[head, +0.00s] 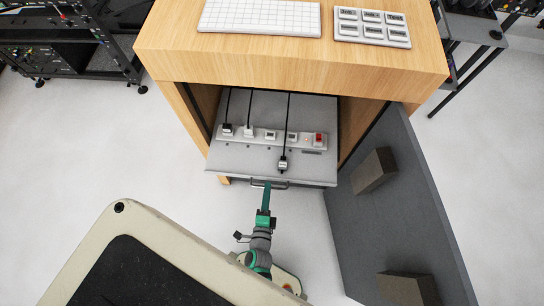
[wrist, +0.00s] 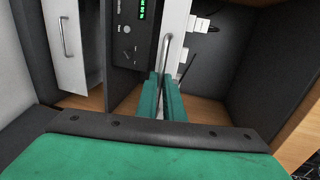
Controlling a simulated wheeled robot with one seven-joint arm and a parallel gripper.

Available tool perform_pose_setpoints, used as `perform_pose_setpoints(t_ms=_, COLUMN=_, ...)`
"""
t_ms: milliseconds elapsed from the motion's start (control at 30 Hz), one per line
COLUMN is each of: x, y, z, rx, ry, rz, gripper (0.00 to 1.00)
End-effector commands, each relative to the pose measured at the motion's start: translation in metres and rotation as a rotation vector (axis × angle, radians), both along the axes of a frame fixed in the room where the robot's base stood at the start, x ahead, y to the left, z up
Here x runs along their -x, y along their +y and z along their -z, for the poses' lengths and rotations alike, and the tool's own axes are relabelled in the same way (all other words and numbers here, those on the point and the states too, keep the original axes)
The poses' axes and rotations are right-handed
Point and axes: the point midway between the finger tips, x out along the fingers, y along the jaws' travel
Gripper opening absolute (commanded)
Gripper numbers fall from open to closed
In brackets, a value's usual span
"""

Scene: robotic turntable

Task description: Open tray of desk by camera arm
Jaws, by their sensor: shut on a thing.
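The desk (head: 290,62) is pale wood with an open compartment below its top. The grey tray (head: 225,158) sticks out of that compartment, with a power strip (head: 256,141) and plugs on it. A dark bar handle (head: 258,184) is on the tray's front edge; in the wrist view the handle (wrist: 167,48) stands on the pale tray front (wrist: 178,18). My gripper (head: 267,188) is shut on the handle, its green fingers (wrist: 162,98) on either side of the bar. The fingers partly hide the handle.
A dark grey door (head: 385,205) with two dark blocks hangs open at the right. The wrist view also shows another handled pale panel (wrist: 65,50) and a dark unit with green digits (wrist: 142,10). Black cables run back from the plugs.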

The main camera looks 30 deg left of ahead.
Motion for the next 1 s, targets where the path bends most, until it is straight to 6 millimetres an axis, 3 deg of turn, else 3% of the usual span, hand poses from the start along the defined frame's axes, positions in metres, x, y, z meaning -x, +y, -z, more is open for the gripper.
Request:
perform_pose_setpoints(t_ms=333, x=0.002, y=0.002, z=0.000, rx=-0.001, ry=0.001, rz=-0.006, gripper=0.00)
perform_pose_setpoints(t_ms=400, x=0.002, y=0.002, z=0.000, rx=-0.001, ry=0.001, rz=-0.006, gripper=0.22)
perform_pose_setpoints(t_ms=433, x=0.002, y=0.002, z=0.000, rx=-0.001, ry=0.001, rz=-0.006, gripper=0.26)
perform_pose_setpoints(t_ms=767, x=0.003, y=0.000, z=0.000, rx=0.000, ry=0.001, rz=-0.002, gripper=0.26)
perform_pose_setpoints(t_ms=1000, x=0.030, y=-0.012, z=-0.005, rx=0.001, ry=0.004, rz=-0.003, gripper=0.26)
